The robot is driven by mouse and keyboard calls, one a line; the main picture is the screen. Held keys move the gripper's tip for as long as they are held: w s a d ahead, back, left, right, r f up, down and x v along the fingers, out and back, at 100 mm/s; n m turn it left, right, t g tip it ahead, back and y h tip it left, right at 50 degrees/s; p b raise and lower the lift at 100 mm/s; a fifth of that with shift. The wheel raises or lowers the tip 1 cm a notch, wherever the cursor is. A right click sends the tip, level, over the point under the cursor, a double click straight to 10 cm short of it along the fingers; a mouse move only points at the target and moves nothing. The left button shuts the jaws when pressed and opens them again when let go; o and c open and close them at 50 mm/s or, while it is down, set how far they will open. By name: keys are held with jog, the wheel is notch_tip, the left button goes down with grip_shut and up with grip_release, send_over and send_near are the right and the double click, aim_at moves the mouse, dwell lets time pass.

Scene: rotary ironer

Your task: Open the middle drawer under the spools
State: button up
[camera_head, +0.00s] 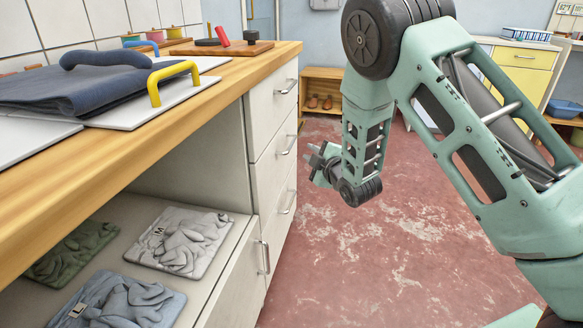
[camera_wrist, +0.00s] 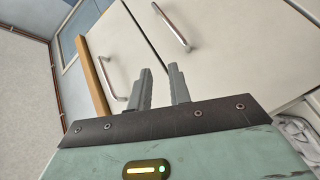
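The white drawer stack stands at the right end of the wooden counter, below the coloured spools (camera_head: 155,36). The middle drawer (camera_head: 272,172) is closed, with a metal bar handle (camera_head: 287,146). The top drawer (camera_head: 270,110) and bottom drawer (camera_head: 280,215) are also closed. My gripper (camera_head: 318,162) is just right of the drawer fronts, pointing towards them, apart from the middle handle. In the wrist view my gripper (camera_wrist: 159,69) shows two grey fingers with an empty gap. Ahead of it are the top handle (camera_wrist: 115,70) and the middle handle (camera_wrist: 170,27).
The wooden counter (camera_head: 225,62) bears a dark folded cloth (camera_head: 70,90) and a yellow handle (camera_head: 172,78). An open shelf at lower left holds folded cloths (camera_head: 180,241). The red floor (camera_head: 370,260) is clear. A wooden shelf (camera_head: 320,85) stands behind.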

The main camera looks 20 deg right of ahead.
notch_tip(320, 180, down, 8)
jog(key=d+r+n+t+y+b, duration=0.1)
jog(key=d+n+t+b, duration=0.15)
jog(key=n+b, duration=0.2)
jog(key=y+b, duration=0.1)
jog(key=b, duration=0.5)
send_near(292, 143)
jog(key=x, duration=1)
jog(key=shift+w+f, duration=0.15)
jog(key=shift+f, duration=0.15)
grip_shut()
